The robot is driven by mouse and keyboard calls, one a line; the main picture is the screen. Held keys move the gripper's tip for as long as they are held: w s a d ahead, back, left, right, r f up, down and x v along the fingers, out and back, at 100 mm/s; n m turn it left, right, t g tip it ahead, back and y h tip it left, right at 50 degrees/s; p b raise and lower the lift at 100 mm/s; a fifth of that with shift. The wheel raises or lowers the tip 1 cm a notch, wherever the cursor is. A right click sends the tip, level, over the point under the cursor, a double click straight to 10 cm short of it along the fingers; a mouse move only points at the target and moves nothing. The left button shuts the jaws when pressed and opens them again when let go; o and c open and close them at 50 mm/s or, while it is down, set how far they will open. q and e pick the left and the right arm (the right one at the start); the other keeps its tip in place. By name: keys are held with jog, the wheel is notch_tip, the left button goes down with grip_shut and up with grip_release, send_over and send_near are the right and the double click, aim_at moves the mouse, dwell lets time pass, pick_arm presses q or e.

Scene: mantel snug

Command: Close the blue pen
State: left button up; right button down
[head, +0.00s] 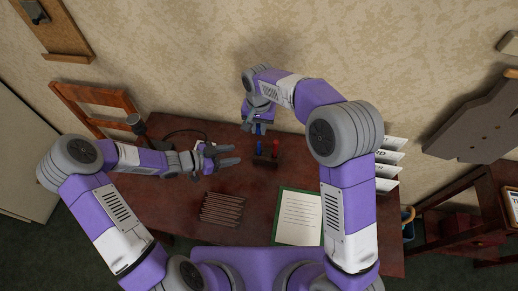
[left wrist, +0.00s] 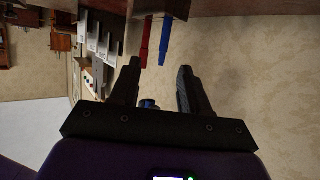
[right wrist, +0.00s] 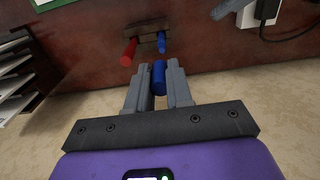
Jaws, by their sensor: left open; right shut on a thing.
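A dark pen holder (head: 266,161) stands on the desk. A red pen (right wrist: 129,51) and the blue pen (right wrist: 162,43) stand upright in it, side by side. They also show in the left wrist view, the red pen (left wrist: 145,42) beside the blue pen (left wrist: 164,43). My right gripper (head: 257,128) is shut on a blue cap (right wrist: 159,77), pointing down above the holder. The cap is close to the blue pen's top; whether they touch is unclear. My left gripper (head: 238,155) is open and empty, left of the holder, its fingers towards the pens.
Brown sticks (head: 222,209) lie on the desk near its front. A green-edged sheet (head: 298,216) lies right of them. White paper racks (head: 388,165) stand at the right end. The wall is close behind.

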aim_at(259, 150)
pick_arm(q)
jog(key=x, duration=0.8)
jog(key=f+x, duration=0.1)
jog(key=x, duration=0.4)
jog(key=shift+w+a, duration=0.3)
jog(key=shift+a, duration=0.1)
grip_shut()
